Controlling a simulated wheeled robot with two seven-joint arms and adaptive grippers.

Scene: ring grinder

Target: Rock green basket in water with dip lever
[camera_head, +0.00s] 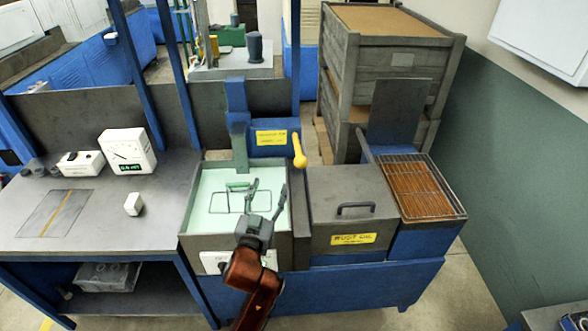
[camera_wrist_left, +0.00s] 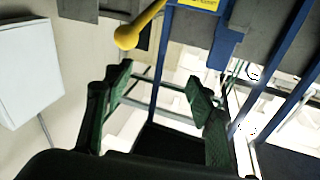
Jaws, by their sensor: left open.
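The water tank (camera_head: 190,224) with pale green water stands at the middle of the head view. The green basket (camera_head: 238,186) shows its green handle and a dark wire outline in the tank; how deep it sits is unclear. The dip lever (camera_head: 299,152), yellow with a round knob, juts out at the tank's back right. It also shows at the top of the left wrist view (camera_wrist_left: 128,36). My left gripper (camera_head: 266,196) is open and empty above the tank's front right, in front of the lever and apart from it. Its two fingers spread in the left wrist view (camera_wrist_left: 160,86).
A lidded grey tank (camera_head: 340,190) with a yellow label adjoins on the right, then a wire rack (camera_head: 420,190). On the left, the bench (camera_head: 100,225) carries a white meter (camera_head: 127,152) and small white boxes. A blue post (camera_head: 237,110) stands behind the tank.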

